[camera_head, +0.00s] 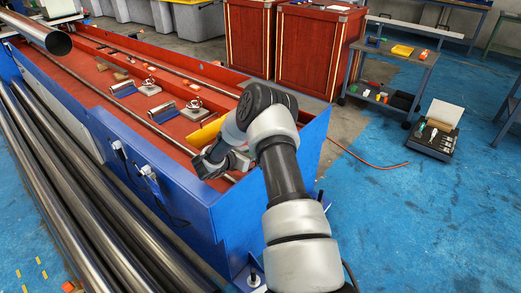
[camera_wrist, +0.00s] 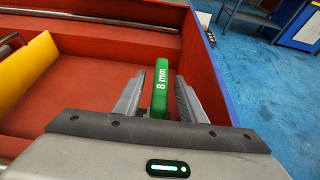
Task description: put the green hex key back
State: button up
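The green hex key (camera_wrist: 160,84), marked "8 mm", shows in the wrist view as a green body between the two fingers of my gripper (camera_wrist: 161,78). The fingers are apart, with a narrow gap on each side of the key. The key is above or on the red floor of the blue-walled trough; I cannot tell whether it touches that floor. In the head view my gripper (camera_head: 208,166) is low inside the near end of the trough (camera_head: 248,187). The key cannot be made out there.
A yellow plate (camera_head: 206,131) stands left of my gripper, also seen in the wrist view (camera_wrist: 24,67). Clamp-like fittings (camera_head: 193,109) and a long rod lie in the trough. Steel tubes (camera_head: 75,190) run alongside. A cart (camera_head: 395,75) and an open case (camera_head: 434,138) stand right.

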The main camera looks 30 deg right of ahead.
jog(key=p+v, duration=0.2)
jog(key=v, duration=1.2)
